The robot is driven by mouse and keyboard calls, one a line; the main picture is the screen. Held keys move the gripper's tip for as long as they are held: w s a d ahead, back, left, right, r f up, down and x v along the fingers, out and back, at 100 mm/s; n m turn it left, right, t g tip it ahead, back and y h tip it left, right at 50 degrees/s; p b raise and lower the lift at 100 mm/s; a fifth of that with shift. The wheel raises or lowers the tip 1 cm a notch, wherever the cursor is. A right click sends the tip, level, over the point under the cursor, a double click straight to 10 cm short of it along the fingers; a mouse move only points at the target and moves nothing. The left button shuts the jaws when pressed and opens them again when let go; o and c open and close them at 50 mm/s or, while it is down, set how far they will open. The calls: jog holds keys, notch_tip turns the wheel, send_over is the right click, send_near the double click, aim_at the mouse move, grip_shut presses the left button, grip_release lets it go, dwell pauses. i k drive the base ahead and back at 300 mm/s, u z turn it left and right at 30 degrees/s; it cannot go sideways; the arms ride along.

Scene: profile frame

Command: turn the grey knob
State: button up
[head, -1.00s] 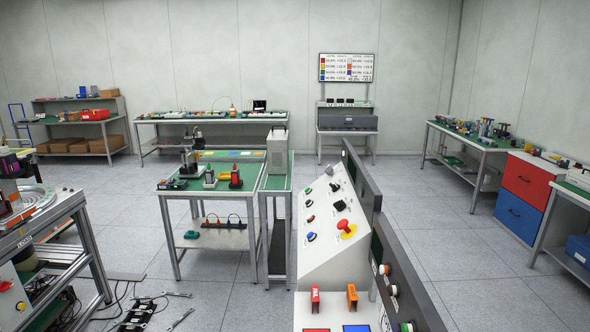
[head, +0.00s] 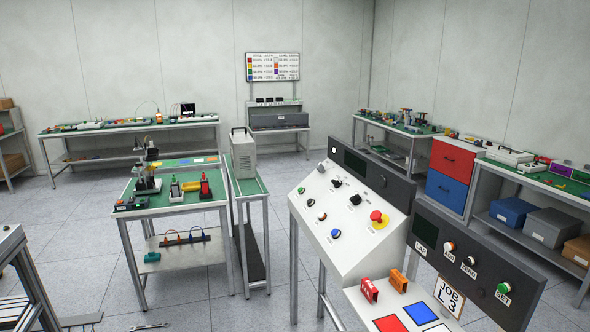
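A sloped light control panel (head: 340,255) stands right of centre in the head view. A small grey knob (head: 321,167) sits near its upper left corner; it is too small to tell which way it points. Black knobs (head: 354,200) are nearby, along with a green button (head: 301,189), a blue button (head: 336,233) and a red mushroom button (head: 376,216) on a yellow plate. My gripper is not in view, and nothing touches the panel.
A second dark panel with buttons (head: 468,262) adjoins on the right, above a surface with red and blue squares (head: 420,314). A green-topped workbench (head: 150,205) stands left. Grey floor (head: 200,295) is clear between bench and panel. A wrench (head: 150,326) lies there.

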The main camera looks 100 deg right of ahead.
aim_at(320, 168)
jog(key=z, duration=2.5)
jog(key=i, duration=1.85)
jog(key=z, duration=0.95)
jog(key=i, duration=1)
jog(key=u, duration=0.05)
